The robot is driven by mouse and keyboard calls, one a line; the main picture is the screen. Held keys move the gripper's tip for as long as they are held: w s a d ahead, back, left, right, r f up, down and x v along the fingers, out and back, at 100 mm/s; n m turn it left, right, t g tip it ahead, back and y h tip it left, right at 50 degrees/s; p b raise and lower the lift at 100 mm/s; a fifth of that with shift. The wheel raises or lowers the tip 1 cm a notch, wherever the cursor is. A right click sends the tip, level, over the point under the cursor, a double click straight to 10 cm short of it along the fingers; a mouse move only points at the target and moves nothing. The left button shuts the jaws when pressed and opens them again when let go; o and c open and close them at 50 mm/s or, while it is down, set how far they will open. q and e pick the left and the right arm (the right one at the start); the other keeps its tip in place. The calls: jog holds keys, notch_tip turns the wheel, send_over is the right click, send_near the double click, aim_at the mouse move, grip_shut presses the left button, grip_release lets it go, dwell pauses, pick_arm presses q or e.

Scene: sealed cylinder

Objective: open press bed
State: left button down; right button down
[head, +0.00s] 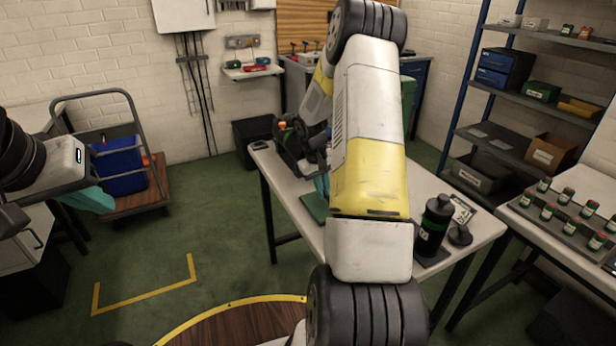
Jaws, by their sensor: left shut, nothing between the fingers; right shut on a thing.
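My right arm fills the middle of the head view and bends down behind itself to the white work table (470,222). My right gripper (322,186) shows only as a bit of teal finger beside the arm, low over the table. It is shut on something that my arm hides. A flat green piece (313,206) lies on the table just below it. I cannot make out a press bed for certain. My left gripper (95,200), with teal fingers, is shut and empty at the far left, away from the table.
A black bottle with a green band (434,228) and a round black cap (460,235) stand at the table's right end. A cart (150,200) with a blue crate stands left. The floor between is clear.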

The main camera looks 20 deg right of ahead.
jog(key=a, duration=1.1)
jog(key=shift+s+a, duration=0.2)
jog(key=shift+s, duration=0.15)
jog(key=c, duration=1.5)
grip_release()
jog(key=shift+r, duration=0.1)
notch_tip(320, 180, up, 8)
jog(key=a, duration=0.1)
jog(key=shift+a+f, duration=0.25)
jog(key=shift+s, duration=0.1)
